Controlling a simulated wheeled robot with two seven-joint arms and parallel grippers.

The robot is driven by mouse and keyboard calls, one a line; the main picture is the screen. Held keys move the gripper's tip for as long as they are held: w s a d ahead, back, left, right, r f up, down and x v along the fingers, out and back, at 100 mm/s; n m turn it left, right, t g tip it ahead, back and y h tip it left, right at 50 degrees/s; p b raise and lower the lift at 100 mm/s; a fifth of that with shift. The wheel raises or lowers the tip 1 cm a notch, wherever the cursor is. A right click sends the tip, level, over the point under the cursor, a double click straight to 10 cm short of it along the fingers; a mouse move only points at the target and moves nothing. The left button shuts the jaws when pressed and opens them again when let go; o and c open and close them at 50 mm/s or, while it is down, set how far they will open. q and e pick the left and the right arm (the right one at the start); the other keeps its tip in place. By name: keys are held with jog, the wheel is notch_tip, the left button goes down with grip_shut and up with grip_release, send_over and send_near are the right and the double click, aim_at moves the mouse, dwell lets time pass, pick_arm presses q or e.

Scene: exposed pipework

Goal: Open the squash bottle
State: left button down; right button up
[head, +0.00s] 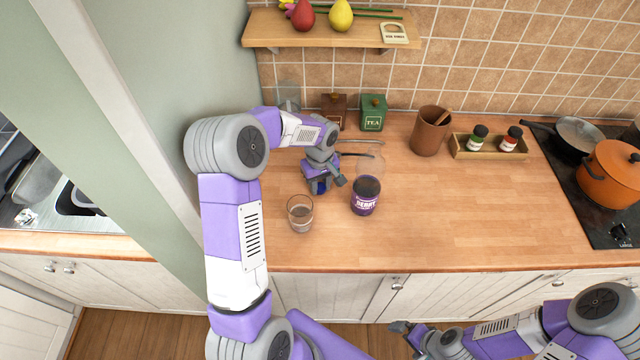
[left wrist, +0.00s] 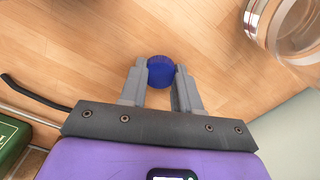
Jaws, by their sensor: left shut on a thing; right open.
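The squash bottle (head: 365,197) stands upright on the counter, with a purple "BERRY" label and dark contents. Its clear upper part is faint, and I see no cap on it. My left gripper (head: 321,186) is left of the bottle, apart from it and low over the counter. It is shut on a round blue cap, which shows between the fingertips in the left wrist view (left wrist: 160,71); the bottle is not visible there. My right gripper (head: 402,327) is open and empty, low in front of the counter's front edge, far from the bottle.
A drinking glass (head: 300,213) stands close to the left gripper. Behind are a brown tin, a green tea tin (head: 373,113) and thin rods. A brown pot (head: 430,131), a spice tray (head: 489,147) and a hob with an orange pot (head: 608,174) are right. The counter's front right is clear.

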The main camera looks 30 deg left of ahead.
aim_at(320, 187)
pick_arm(q)
jog(key=shift+f, duration=0.2)
jog(key=c, duration=0.8)
grip_release()
jog(key=shift+r, duration=0.1)
jog(key=shift+r, duration=0.1)
jog(key=shift+r, duration=0.3)
notch_tip(320, 187, up, 12)
jog(key=shift+f+p, duration=0.2)
jog(key=shift+p, duration=0.65)
